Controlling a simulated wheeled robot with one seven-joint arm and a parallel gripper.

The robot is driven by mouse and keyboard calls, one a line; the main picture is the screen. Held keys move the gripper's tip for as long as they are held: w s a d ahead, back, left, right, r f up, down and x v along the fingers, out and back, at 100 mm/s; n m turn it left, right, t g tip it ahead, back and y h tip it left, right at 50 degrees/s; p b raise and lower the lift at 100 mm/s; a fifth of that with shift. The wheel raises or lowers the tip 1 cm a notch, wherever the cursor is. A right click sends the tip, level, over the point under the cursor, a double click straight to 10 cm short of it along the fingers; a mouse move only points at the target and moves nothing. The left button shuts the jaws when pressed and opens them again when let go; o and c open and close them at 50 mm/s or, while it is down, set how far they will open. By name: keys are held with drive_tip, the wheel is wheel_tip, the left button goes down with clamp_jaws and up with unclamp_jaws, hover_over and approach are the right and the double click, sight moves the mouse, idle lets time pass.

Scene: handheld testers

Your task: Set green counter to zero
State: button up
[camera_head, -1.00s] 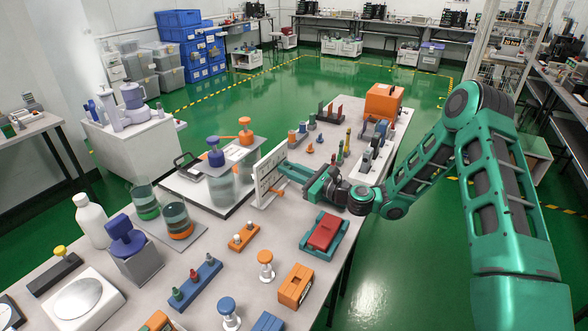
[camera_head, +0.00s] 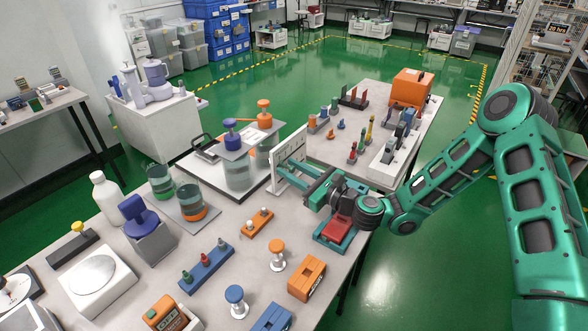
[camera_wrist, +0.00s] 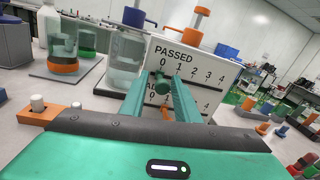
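A white counter board (camera_head: 277,178) stands upright on the table. In the wrist view the board (camera_wrist: 218,88) reads PASSED above a row of numbers from 0, with a second numbered row lower down, partly covered by my fingers. A dark green knob (camera_wrist: 161,86) sits at the top row, just under the 0 and 1 marks. My gripper (camera_wrist: 164,80) has its two teal fingers on either side of this knob, with the tips at the board face. I cannot tell whether they touch the knob. In the head view my gripper (camera_head: 284,170) reaches the board from the right.
A glass jar with a blue pump (camera_head: 238,172) stands left of the board. A red and teal block (camera_head: 336,232) lies under my wrist. An orange piece with white pegs (camera_head: 257,223) lies in front of the board. Small coloured pieces stand behind it.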

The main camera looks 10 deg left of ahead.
drive_tip(key=shift+d, duration=0.1)
drive_tip(key=v, duration=1)
drive_tip(key=shift+d, duration=0.25)
drive_tip(key=shift+s+f, duration=0.1)
drive_tip(key=shift+s, duration=0.1)
